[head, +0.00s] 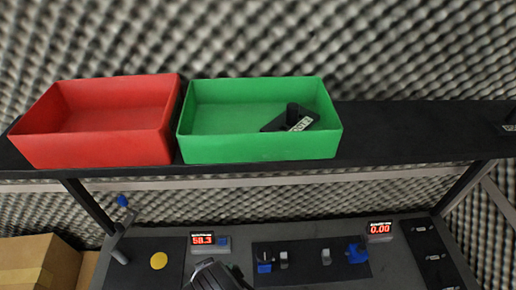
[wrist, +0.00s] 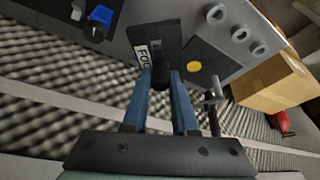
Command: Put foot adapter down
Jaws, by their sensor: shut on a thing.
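The foot adapter (wrist: 166,38) is a black piece with a white label reading "FOO", the rest of which is hidden. In the wrist view my gripper (wrist: 161,80) is shut on it, with the blue fingers at its lower part. The adapter is held out over the grey bench; whether it touches the surface cannot be told. In the head view a dark shape, seemingly part of my arm, shows at the bottom edge, and the held adapter cannot be made out there.
A red bin (head: 95,145) and a green bin (head: 260,148) stand on the black shelf (head: 400,140). A black labelled part (head: 291,120) lies in the green bin. Below are the bench, a yellow disc (head: 159,261), two red displays, small blue parts and a cardboard box (head: 38,262).

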